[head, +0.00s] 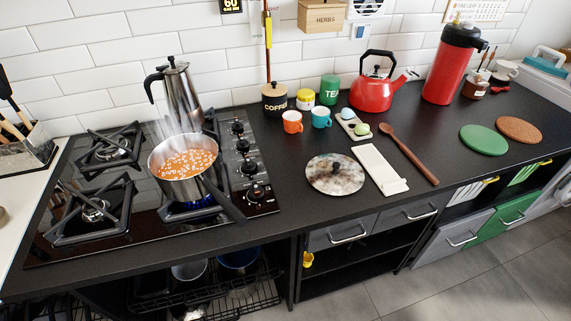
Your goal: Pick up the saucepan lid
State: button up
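The saucepan lid (318,178) lies flat on the dark worktop, right of the hob and near the front edge. It is round, with a shiny, mottled surface and a small dark knob in its middle. The saucepan (190,190) stands uncovered on the hob's front right burner, over a blue flame. It holds steaming orange food, and its dark handle points toward the front right. My gripper is not in view.
A white rest or tray (372,170) lies close to the lid's right, with a wooden spoon (410,155) beyond it. Orange (292,122) and teal (321,118) mugs stand behind the lid. The worktop between hob and lid is clear. A moka pot (178,88) stands behind the saucepan.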

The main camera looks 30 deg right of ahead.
aim_at(333, 174)
jog(key=i+j+z, duration=0.15)
jog(key=j+z, duration=0.55)
jog(key=j, duration=0.15)
jog(key=i+j+z, duration=0.1)
jog(key=j+z, duration=0.25)
jog(key=j, duration=0.15)
